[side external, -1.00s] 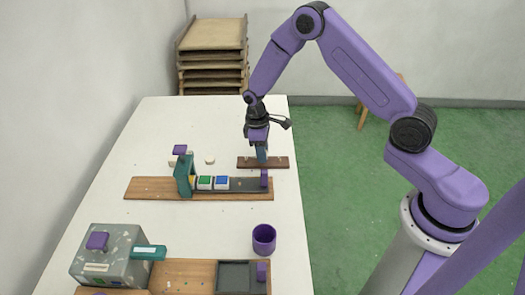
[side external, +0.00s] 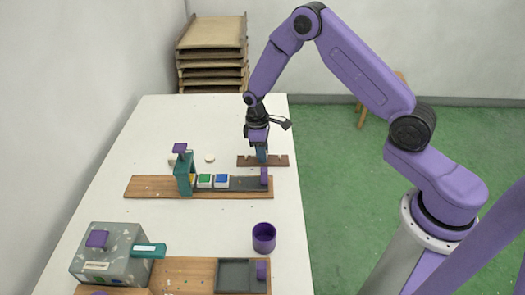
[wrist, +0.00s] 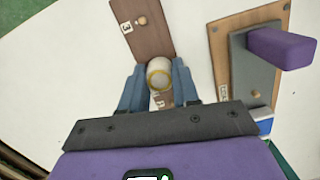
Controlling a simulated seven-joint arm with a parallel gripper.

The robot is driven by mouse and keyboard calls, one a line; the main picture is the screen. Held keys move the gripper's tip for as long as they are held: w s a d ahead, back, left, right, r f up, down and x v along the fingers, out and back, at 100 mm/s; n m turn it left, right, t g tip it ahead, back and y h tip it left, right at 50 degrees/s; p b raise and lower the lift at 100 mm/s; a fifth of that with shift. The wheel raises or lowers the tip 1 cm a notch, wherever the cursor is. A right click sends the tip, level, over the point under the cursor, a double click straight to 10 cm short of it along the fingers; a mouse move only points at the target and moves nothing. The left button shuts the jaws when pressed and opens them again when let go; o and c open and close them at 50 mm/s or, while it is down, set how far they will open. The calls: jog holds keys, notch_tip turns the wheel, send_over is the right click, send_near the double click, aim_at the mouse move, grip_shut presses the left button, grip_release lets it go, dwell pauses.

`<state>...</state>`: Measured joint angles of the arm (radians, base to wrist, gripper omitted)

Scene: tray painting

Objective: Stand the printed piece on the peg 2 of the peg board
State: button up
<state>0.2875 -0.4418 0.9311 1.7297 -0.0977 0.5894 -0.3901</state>
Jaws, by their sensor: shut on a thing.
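The printed piece (wrist: 159,74) is a short cream cylinder with a yellowish rim, seen nearly end-on in the wrist view. My gripper (wrist: 158,82) is shut on it, with a blue-grey finger on each side. The brown peg board (wrist: 139,41) lies beneath and beyond the piece. Its label 3 and a wooden peg (wrist: 142,20) show at the far end; another label is partly hidden near the fingers. Peg 2 is hidden, so I cannot tell whether the piece is around it. In the side view my gripper (side external: 262,158) is low at the peg board (side external: 279,161).
A wooden board (side external: 145,187) with a teal frame (side external: 185,173), a green and a blue block and a purple handle (side external: 264,175) lies close in front of the peg board. A purple cup (side external: 264,237) and a grey box (side external: 108,254) stand nearer.

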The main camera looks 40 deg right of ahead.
jog(key=shift+f, duration=0.15)
jog(key=o, duration=1.6)
jog(key=shift+r, duration=3.05)
